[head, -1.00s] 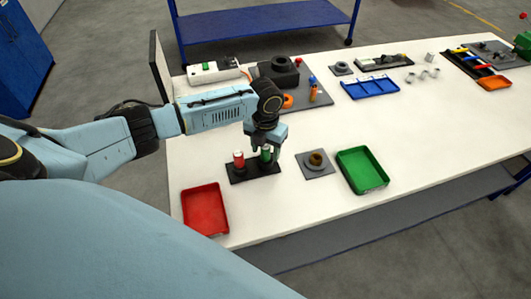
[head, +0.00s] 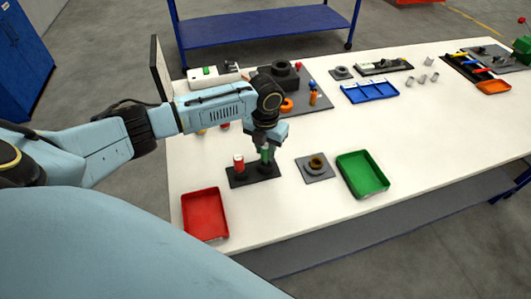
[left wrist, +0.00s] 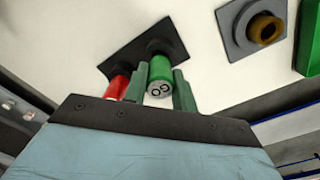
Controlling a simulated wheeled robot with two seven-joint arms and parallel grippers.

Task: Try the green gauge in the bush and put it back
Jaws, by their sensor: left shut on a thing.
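The green gauge (head: 265,154) is upright between the fingers of my left gripper (head: 265,148), at the right post of the black stand (head: 254,173). In the left wrist view the green gauge (left wrist: 160,72) has a finger on each side, and my left gripper (left wrist: 159,88) is shut on it. I cannot tell whether the gauge is still seated or slightly raised. The red gauge (head: 239,163) stands at the stand's left post, and part of it shows in the wrist view (left wrist: 117,86). The bronze bush (head: 316,163) sits on a grey plate to the right. My right gripper is not in view.
A red tray (head: 205,213) lies in front of the stand, and a green tray (head: 362,174) lies right of the bush. A blue divided tray (head: 370,90) and fixtures stand farther back.

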